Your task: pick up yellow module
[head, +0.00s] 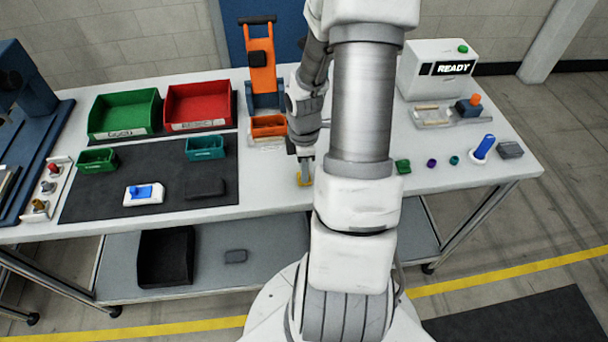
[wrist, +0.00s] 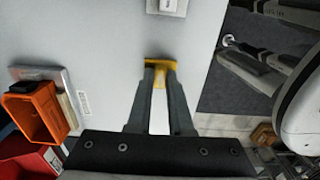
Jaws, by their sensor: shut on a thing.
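The yellow module (wrist: 160,65) shows in the wrist view between the tips of my gripper (wrist: 160,76), with white table surface around it. My gripper is shut on it, and the fingers hide part of it. In the head view the yellow module (head: 299,180) is a small patch at the fingertips of my gripper (head: 305,168), at the table's front middle. My arm hides the area just right of it. I cannot tell whether the module touches the table.
Left of my gripper are an orange bin (head: 268,131) and a dark mat (head: 150,208) with a blue-and-white part (head: 144,194). Right of my arm stand a green piece (head: 403,166), a blue peg (head: 484,147) and a white READY box (head: 437,85). The table's front edge is close.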

